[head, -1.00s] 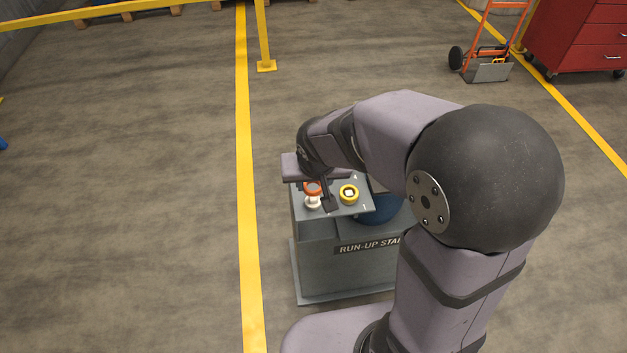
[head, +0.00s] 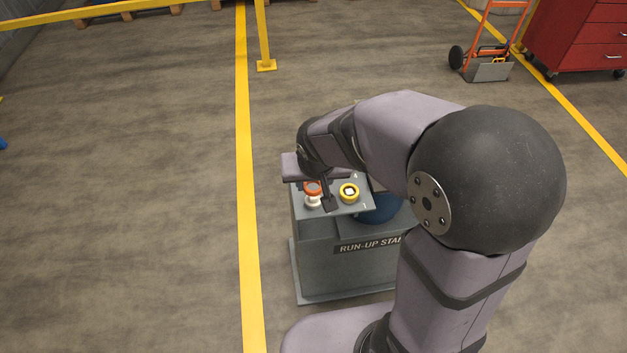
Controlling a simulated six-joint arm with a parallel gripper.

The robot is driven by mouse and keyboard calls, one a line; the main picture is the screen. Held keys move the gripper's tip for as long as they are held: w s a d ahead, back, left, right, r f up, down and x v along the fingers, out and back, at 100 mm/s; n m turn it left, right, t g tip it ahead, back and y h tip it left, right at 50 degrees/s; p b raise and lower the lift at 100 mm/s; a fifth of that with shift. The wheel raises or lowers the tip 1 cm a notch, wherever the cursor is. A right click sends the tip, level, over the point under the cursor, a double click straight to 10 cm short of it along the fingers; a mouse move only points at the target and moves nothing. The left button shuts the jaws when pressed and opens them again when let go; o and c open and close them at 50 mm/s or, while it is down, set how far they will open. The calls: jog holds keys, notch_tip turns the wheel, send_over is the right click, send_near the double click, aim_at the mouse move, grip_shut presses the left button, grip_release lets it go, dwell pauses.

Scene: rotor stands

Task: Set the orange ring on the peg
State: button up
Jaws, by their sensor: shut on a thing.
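The orange ring (head: 313,188) is at the left of the grey stand's top. My gripper (head: 317,192) is shut on it, with one dark finger showing just to its right. A white peg-like piece (head: 313,202) shows directly below the ring in the picture. I cannot tell whether the ring is around it, resting on it or held just above it. The far finger and part of the ring are hidden by my wrist.
The grey stand (head: 345,275) is lettered "RUN-UP STA…", the rest hidden by my arm. A blue rounded object (head: 380,210) is partly hidden behind my arm. Open floor lies left.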

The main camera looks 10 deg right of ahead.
aim_at(313, 200)
jog(key=shift+f, duration=0.2)
jog(key=shift+f+b, duration=0.5)
jog(key=shift+b, duration=0.2)
jog(key=shift+f+b, duration=1.35)
jog(key=shift+f, duration=0.05)
dwell(2.0)
jog(key=o, duration=1.7)
jog(key=shift+r, duration=0.15)
jog(key=shift+r+p, duration=3.45)
jog(key=shift+r, duration=0.4)
